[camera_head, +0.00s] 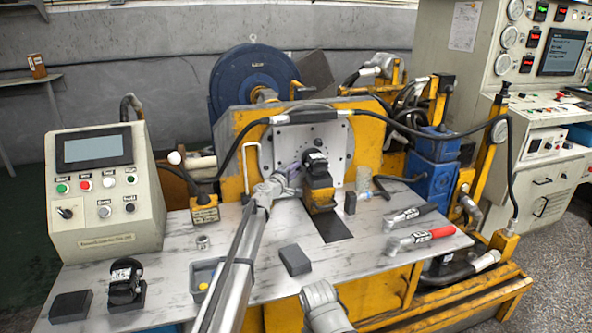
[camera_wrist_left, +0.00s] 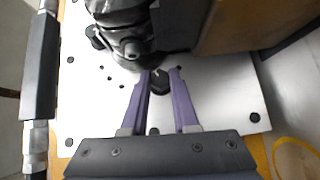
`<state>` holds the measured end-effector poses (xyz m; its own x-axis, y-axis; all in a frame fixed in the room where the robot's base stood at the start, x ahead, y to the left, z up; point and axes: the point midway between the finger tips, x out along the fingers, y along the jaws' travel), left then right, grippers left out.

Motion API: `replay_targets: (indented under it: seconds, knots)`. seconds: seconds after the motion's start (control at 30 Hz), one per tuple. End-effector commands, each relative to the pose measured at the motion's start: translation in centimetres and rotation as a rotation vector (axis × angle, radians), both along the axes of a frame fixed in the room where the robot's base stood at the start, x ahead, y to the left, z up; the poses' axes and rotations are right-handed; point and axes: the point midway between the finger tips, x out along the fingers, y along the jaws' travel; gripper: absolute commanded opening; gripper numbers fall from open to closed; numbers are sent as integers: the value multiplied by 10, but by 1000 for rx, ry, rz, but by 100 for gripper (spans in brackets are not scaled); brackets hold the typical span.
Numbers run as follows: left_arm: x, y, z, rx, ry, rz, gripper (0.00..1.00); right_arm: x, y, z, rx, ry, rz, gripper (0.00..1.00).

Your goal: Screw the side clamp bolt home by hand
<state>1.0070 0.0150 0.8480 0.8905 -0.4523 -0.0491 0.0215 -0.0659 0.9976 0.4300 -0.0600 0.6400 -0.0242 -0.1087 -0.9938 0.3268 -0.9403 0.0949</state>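My left gripper (camera_head: 296,172) reaches from the lower left to the left side of the black motor (camera_head: 316,163) at the upright plate. In the left wrist view its two purple fingers (camera_wrist_left: 161,78) stand on either side of a dark bolt head (camera_wrist_left: 160,83), the side clamp bolt. The head fills the narrow gap at the fingertips, and they look shut on it. The bolt's shank is hidden. The motor body (camera_wrist_left: 122,22) is right above the fingertips. The motor sits by a yellow block (camera_head: 320,197) before the grey mounting plate (camera_head: 279,152).
The metal bench (camera_head: 350,262) carries a control box (camera_head: 104,185), a second black motor (camera_head: 125,283), a grey tray (camera_head: 203,276), a dark block (camera_head: 295,260) and a red-handled tool (camera_head: 425,236). A black hose (camera_head: 236,150) arches over the plate.

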Motion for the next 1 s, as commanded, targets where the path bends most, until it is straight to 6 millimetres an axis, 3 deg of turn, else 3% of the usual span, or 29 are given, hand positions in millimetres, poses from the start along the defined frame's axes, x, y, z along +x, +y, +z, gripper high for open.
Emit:
replay_targets:
  seconds: [0.03, 0.23, 0.63, 1.0]
  knots:
    - [0, 0, 0, 0, 0, 0, 35, 0, 0, 0, 0, 0, 0, 50]
    - [0, 0, 0, 0, 0, 0, 57, 0, 0, 0, 0, 0, 0, 50]
    - [-7, 3, 0, 0, 0, 0, 57, 0, 0, 0, 0, 0, 0, 50]
    - [-56, 27, 3, 0, 0, 1, 57, 0, 0, 3, 0, 0, 0, 50]
